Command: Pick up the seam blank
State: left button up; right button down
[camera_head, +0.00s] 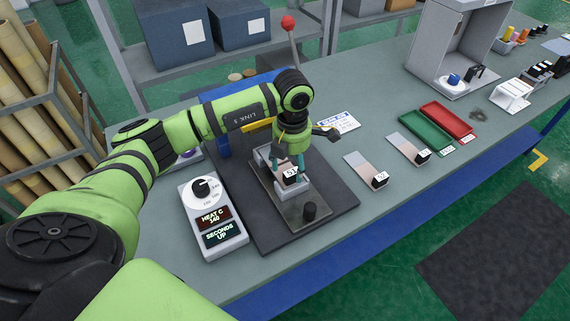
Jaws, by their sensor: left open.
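A seam blank with a black block marked S1 (290,173) sits on the metal plate (300,208) of the dark press base (334,200). My left gripper (290,163) points down over it, with its open fingers around or just above the block; contact cannot be told. The gripper hides part of this blank. A second pale and brown blank with a black end block (379,180) lies to the right on the table. A third similar blank (408,148) lies farther right. My right gripper is not in view.
A heat and seconds control box (208,238) stands left of the press. A red-knobbed lever (288,24) rises behind. Green (425,132) and red (447,122) trays and a grey booth (455,70) are farther right. The table (375,225) is clear at front right.

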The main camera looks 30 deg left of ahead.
aim_at(291, 170)
pick_arm(q)
jog(key=shift+f+p, duration=0.4)
jog(key=shift+f, duration=1.3)
jog(key=c, duration=1.2)
jog(key=shift+c, duration=0.2)
jog(key=shift+r, duration=0.15)
